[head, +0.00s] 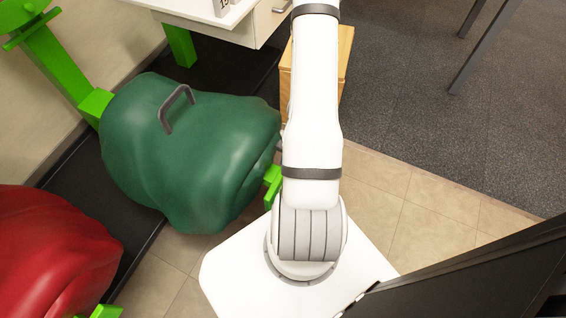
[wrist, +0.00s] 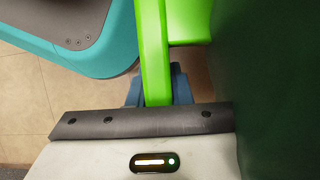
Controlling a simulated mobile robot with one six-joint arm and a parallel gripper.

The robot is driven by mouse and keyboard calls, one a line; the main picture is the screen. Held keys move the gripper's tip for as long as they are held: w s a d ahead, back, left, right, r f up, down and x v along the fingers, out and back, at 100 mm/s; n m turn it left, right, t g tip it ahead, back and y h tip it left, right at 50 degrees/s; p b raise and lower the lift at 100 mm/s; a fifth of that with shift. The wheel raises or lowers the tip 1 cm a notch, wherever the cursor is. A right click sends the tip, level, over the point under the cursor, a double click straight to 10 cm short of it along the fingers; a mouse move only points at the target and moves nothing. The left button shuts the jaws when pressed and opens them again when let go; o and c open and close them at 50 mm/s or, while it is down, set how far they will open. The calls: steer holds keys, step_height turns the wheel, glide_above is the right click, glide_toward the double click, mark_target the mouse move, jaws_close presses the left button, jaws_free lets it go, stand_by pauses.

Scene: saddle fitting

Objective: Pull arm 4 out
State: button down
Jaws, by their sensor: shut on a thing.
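In the wrist view my gripper (wrist: 157,88) is shut on a bright green bar (wrist: 152,45), with a blue finger on each side of it. The bar runs up and away from the gripper, with a wider green part joined at its right. No number shows on it, so I cannot confirm from the picture that it is arm 4. In the head view a bright green piece (head: 272,187) shows at the right of a dark green saddle form (head: 195,145).
The dark green surface (wrist: 265,80) stands close at the right in the wrist view. A red form (head: 55,255) is at the lower left. A white desk (head: 215,22) and a wooden box (head: 345,60) stand behind. Tiled floor (head: 430,205) is open to the right.

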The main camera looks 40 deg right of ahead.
steer(key=shift+w+d, duration=0.25)
steer(key=shift+w, duration=0.2)
steer(key=c, duration=1.7)
jaws_free()
steer(key=o, duration=0.4)
steer(key=shift+s+a, duration=0.15)
steer(key=shift+p+v, duration=1.7)
steer(key=shift+v, duration=2.15)
